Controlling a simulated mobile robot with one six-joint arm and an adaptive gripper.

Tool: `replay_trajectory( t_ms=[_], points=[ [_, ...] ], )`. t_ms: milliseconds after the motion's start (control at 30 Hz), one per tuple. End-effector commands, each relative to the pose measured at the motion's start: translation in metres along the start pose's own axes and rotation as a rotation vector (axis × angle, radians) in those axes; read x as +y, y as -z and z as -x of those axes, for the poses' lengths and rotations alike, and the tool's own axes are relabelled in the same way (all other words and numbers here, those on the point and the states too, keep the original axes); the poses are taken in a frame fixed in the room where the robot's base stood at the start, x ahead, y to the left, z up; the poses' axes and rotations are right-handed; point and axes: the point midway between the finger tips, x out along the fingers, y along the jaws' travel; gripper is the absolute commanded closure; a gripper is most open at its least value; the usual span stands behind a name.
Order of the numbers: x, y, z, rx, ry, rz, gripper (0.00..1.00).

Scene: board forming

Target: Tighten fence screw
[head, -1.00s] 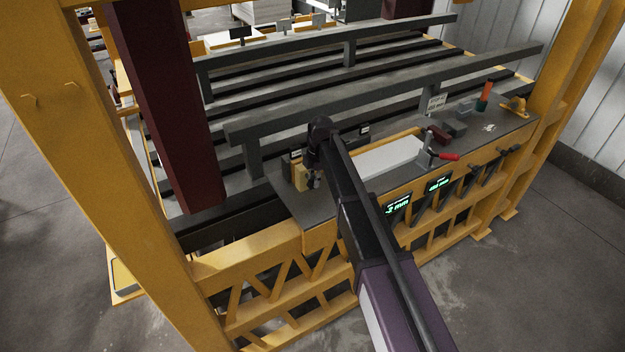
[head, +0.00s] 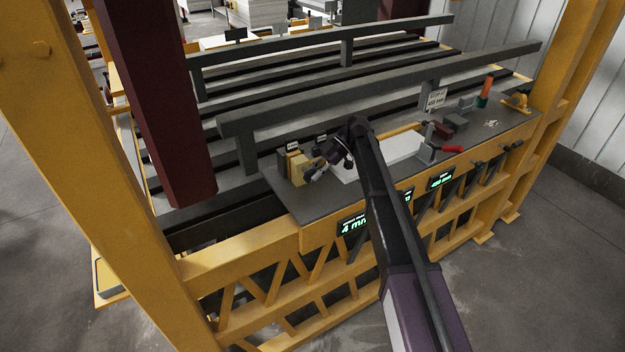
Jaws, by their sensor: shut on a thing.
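A yellow block (head: 298,168) stands at the left end of the grey worktop, beside a low tan and grey fence piece (head: 284,163). My gripper (head: 316,172) reaches in from the right, tilted, with its tips at the right side of the yellow block. It is shut on a small part there, which appears to be the fence screw; the fingers hide most of it, so its shape and seating cannot be told. My dark arm crosses the front of the worktop.
A pale board (head: 400,150) lies on the worktop (head: 300,207) right of my gripper. A red-handled clamp (head: 447,149) stands at its right end. A green-lit display (head: 352,226) on the front reads 4 mm. A grey rail (head: 390,85) runs behind; a dark red post (head: 155,110) stands left.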

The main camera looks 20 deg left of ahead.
Motion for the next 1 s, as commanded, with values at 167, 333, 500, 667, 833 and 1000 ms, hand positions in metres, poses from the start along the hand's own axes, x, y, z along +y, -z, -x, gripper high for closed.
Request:
replay_trajectory(
  t_ms=[167, 333, 500, 667, 833, 1000],
  points=[
    [-0.0019, -0.0058, -0.0031, 0.087, 0.005, -0.002, 1.0],
    [-0.0025, -0.0049, -0.002, 0.138, 0.005, -0.003, 1.0],
    [-0.0031, -0.0038, -0.0012, 0.158, 0.007, -0.002, 1.0],
    [-0.0035, -0.0032, -0.0009, 0.16, 0.008, -0.002, 1.0],
    [-0.0037, -0.0033, -0.0009, 0.159, 0.008, -0.002, 1.0],
    [-0.0033, -0.0031, -0.0008, 0.16, 0.007, -0.002, 0.57]
  ],
)
